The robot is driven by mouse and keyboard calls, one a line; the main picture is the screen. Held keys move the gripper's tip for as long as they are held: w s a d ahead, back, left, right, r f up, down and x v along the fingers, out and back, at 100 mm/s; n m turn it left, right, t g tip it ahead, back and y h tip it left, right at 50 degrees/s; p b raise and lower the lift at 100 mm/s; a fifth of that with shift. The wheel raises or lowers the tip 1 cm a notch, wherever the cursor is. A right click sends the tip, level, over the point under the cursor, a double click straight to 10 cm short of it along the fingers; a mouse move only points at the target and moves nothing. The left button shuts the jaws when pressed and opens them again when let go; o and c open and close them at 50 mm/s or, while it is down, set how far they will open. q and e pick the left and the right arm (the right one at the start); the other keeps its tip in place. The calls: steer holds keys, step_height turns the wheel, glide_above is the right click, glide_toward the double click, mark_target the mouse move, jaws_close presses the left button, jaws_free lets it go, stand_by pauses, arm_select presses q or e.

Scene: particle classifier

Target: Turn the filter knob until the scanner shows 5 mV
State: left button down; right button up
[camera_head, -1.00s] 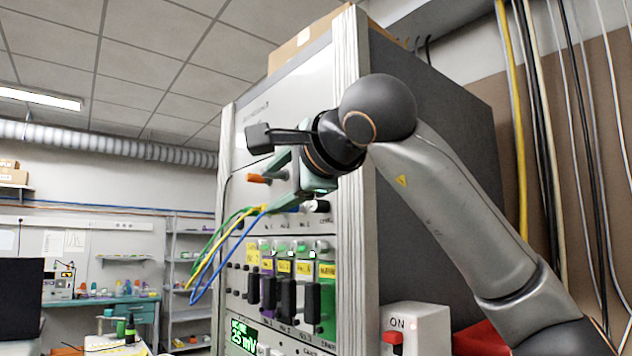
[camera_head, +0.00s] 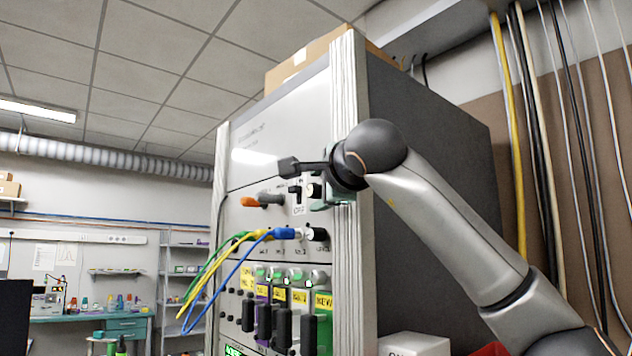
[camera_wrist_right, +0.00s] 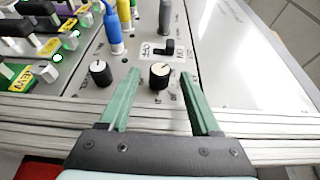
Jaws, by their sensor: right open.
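My right gripper (camera_head: 322,186) is open at the front panel of the tall cabinet. In the right wrist view its two green fingers (camera_wrist_right: 160,76) stand on either side of a black knob with a pale top (camera_wrist_right: 160,73); I cannot tell whether they touch it. This knob also shows in the head view (camera_head: 313,190). A second black knob (camera_wrist_right: 100,72) is outside the fingers; in the head view it sits lower (camera_head: 317,234). I cannot read which is the filter knob. My left gripper is not in view.
An OFF switch (camera_wrist_right: 168,48) is close to the knob between the fingers. Blue and yellow cable plugs (camera_head: 285,233) and an orange-tipped lever (camera_head: 258,201) stick out of the panel. Coloured modules (camera_head: 297,313) lie below. A white switch box (camera_head: 413,346) stands at the right.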

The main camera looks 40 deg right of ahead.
steer(key=shift+w+d, duration=0.15)
steer(key=shift+w, duration=0.45)
jaws_close()
